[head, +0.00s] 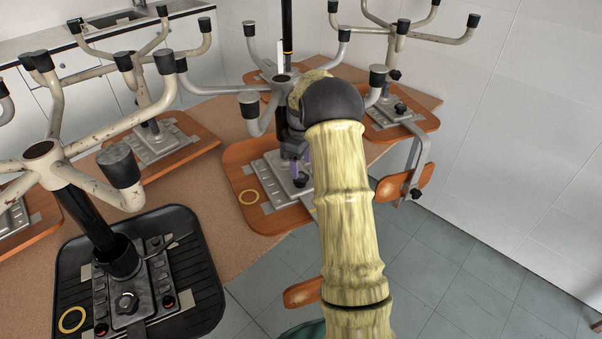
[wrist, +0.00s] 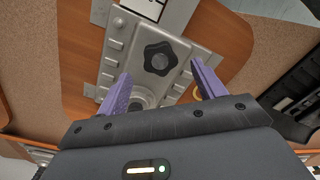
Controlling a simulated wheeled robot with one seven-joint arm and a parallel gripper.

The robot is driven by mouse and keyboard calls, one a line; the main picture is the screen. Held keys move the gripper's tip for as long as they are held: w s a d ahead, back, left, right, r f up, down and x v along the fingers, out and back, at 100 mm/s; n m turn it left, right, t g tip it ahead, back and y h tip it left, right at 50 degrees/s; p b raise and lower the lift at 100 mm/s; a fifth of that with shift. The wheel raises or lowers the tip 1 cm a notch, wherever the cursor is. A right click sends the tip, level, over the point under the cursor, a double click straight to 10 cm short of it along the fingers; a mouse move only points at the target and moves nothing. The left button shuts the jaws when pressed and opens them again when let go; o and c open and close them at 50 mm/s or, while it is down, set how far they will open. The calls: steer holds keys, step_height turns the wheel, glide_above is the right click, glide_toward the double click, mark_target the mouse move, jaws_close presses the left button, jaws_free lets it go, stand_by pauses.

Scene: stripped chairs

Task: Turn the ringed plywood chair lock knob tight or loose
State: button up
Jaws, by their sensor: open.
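The ringed plywood chair (head: 240,165) lies upside down on the bench, with a yellow ring (head: 249,197) on its orange-brown underside. Its lock knob (wrist: 160,58), black and lobed, sits on the grey metal plate (wrist: 186,28) and also shows in the head view (head: 300,181), partly hidden. My gripper (wrist: 162,68) is open, its two purple fingers apart on either side of the knob in the picture. I see no finger touching the knob. In the head view my arm covers much of the gripper (head: 300,160).
A black chair base (head: 200,262) with its own yellow ring and knob (head: 126,303) lies at the front left. Other upturned plywood chairs (head: 185,128) with metal legs stand around. Leg ends with black caps (head: 249,104) rise close to my arm. Open tiled floor (head: 450,260) is at right.

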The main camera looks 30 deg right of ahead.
mark_target(301, 176)
steer(key=shift+w+f, duration=0.1)
steer(key=shift+f, duration=2.25)
steer(key=c, duration=1)
